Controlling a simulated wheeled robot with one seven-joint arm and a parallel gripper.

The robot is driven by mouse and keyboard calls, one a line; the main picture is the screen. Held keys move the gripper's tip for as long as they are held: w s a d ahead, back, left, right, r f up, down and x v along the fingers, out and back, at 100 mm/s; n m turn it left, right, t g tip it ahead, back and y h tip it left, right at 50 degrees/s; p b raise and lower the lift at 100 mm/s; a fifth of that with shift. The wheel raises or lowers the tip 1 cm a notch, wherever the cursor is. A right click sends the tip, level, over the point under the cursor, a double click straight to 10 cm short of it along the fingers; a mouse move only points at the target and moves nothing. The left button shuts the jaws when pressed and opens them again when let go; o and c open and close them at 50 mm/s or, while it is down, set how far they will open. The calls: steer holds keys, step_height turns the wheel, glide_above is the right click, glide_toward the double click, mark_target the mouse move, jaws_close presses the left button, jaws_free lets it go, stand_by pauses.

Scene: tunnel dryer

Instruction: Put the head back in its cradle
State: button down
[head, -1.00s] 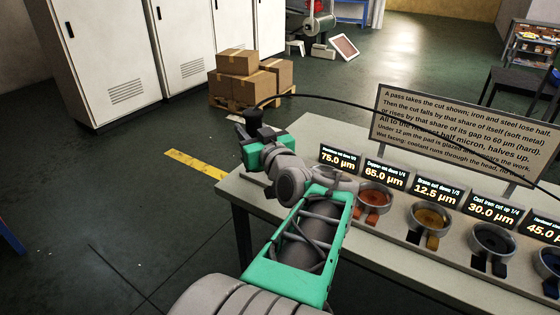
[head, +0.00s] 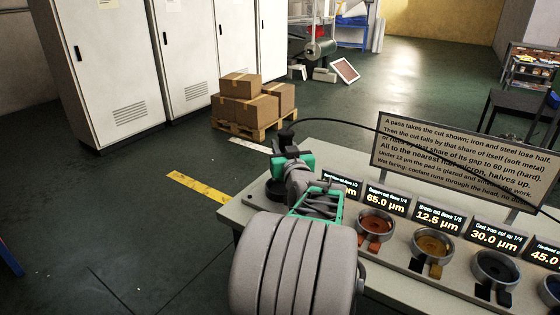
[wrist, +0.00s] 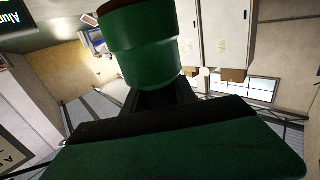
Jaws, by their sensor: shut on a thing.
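The head, with a black top (head: 285,137) and a cable, is held upright above the left end of the bench (head: 237,212). My gripper (head: 286,156) is shut on it. In the wrist view a green cylinder (wrist: 145,48), which looks like the held head's body, stands by the dark jaws. A dark round piece (head: 275,190) shows beside my wrist at the bench's left end; my arm partly hides it, and I cannot tell whether it is the cradle. The head appears above it, with the gap unclear.
Ring-shaped cups with orange (head: 375,227), yellow (head: 432,244) and dark pads line the bench, behind them lit number signs (head: 439,219). A text board (head: 450,160) stands at the back. The cable arcs over it. Boxes (head: 250,105) on a pallet and white cabinets stand beyond clear floor.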

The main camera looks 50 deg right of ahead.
steer(key=shift+w+d+f, duration=0.2)
steer(key=shift+w+f, duration=0.2)
steer(key=shift+f, duration=0.5)
steer(key=shift+w+d+f, duration=0.2)
steer(key=shift+w+f, duration=0.15)
steer(key=shift+f, duration=0.55)
steer(key=shift+w+d+f, duration=0.2)
steer(key=shift+w+f, duration=0.2)
steer(key=shift+f, duration=0.5)
steer(key=shift+f+b, duration=0.15)
steer(key=shift+b, duration=0.3)
steer(key=c, duration=1)
jaws_free()
steer(key=shift+f, duration=0.15)
steer(key=shift+o, duration=0.2)
